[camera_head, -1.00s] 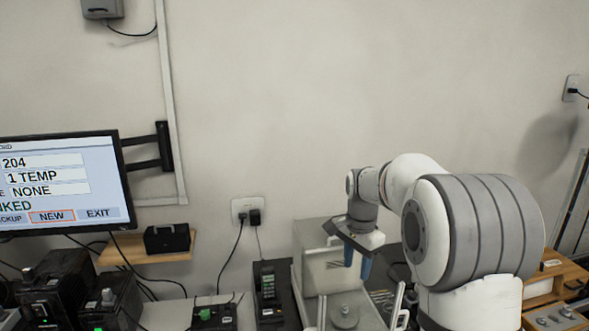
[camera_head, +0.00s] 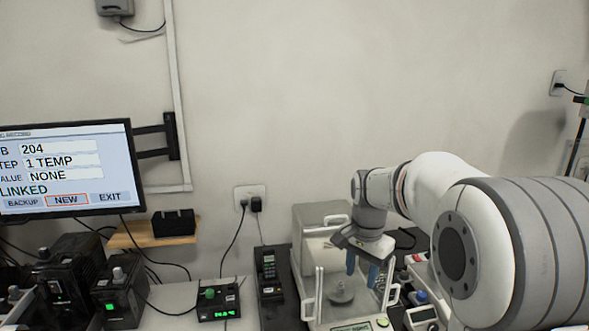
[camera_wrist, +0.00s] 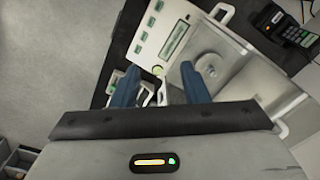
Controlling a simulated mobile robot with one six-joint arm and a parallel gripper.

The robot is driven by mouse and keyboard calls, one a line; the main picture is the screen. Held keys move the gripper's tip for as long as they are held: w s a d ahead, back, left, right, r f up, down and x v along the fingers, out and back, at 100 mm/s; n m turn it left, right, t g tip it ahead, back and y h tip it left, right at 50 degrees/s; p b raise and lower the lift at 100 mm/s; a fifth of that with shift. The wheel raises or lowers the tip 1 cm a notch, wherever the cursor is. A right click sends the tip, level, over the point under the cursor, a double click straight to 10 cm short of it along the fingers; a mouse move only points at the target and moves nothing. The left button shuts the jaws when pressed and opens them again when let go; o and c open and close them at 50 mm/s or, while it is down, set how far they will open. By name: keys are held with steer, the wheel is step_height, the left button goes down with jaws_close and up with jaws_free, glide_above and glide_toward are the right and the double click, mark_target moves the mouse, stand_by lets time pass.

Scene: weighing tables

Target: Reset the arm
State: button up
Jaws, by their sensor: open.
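My gripper (camera_head: 362,270) hangs from my white and grey arm at the right of the head view. Its two blue fingers point down, apart and empty. It is over or just in front of a balance (camera_head: 310,250) with a clear draft shield and a round pan (camera_head: 341,291); I cannot tell the exact height. In the wrist view my gripper (camera_wrist: 157,82) shows both blue fingers spread, with the balance's front panel and display (camera_wrist: 174,42) beyond them. Part of the balance is hidden behind my arm.
A monitor (camera_head: 66,168) is on the left wall, above black devices (camera_head: 75,280). A small shelf (camera_head: 150,238) holds a black box. A dark handheld device (camera_head: 268,275) stands left of the balance. Instruments with knobs (camera_head: 420,300) lie right of it, close to my arm.

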steer(key=s+f+n+t+b, duration=0.1)
steer(key=s+f+n+b, duration=0.2)
steer(key=s, duration=0.8)
steer(key=s+f+n+t+b, duration=0.1)
steer(key=s+f+n+b, duration=0.3)
steer(key=s, duration=0.7)
step_height(320, 180, down, 3)
steer(key=shift+s+d+n, duration=0.15)
steer(key=shift+s+n, duration=0.1)
steer(key=shift+n, duration=0.75)
steer(key=shift+c, duration=0.3)
